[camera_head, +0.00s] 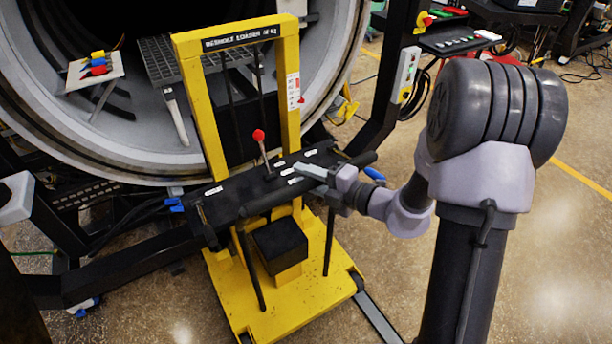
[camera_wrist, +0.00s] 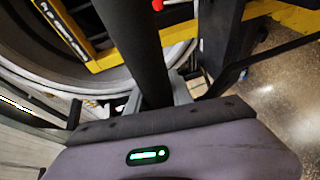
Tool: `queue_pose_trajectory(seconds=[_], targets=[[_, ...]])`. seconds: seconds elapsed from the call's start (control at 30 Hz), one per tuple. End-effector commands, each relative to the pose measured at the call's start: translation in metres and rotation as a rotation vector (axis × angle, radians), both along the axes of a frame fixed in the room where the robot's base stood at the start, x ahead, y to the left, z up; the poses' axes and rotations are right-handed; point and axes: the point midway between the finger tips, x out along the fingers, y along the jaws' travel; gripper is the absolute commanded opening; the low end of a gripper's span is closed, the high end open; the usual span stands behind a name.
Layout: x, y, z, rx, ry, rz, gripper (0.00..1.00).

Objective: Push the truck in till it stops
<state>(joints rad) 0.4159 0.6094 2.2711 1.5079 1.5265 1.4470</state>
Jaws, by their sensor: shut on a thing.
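The truck is a yellow loader with an upright frame (camera_head: 290,75), a black deck (camera_head: 235,192) and a yellow floor plate (camera_head: 318,290). It stands upright in front of the round furnace mouth (camera_head: 335,55). A black push bar (camera_head: 268,199) runs along its near side and also shows in the wrist view (camera_wrist: 128,30). My gripper (camera_head: 312,173) is shut around this bar, right of its middle; the bar passes between the fingers in the wrist view (camera_wrist: 157,94). A lever with a red knob (camera_head: 259,135) rises from the deck. The truck's far side is partly hidden.
A dark grid (camera_head: 165,58) and a small shelf with coloured blocks (camera_head: 97,68) sit in the furnace mouth. A control post (camera_head: 405,75) stands at the right. A black rail (camera_head: 110,262) runs at the left. The floor at the right (camera_head: 560,240) is clear.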

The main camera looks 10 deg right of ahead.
Motion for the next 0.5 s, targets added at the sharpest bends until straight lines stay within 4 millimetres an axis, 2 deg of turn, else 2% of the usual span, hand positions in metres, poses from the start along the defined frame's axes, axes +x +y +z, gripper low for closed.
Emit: queue_pose_trajectory(seconds=[0.2, 0.4, 0.43, 0.5], targets=[[0.020, 0.006, 0.004, 0.002, -0.004, -0.001, 0.00], [0.020, 0.006, 0.003, 0.001, -0.008, -0.003, 0.00], [0.020, 0.005, 0.003, 0.001, -0.008, -0.003, 0.33], [0.020, 0.006, 0.003, 0.000, -0.007, -0.003, 0.47]])
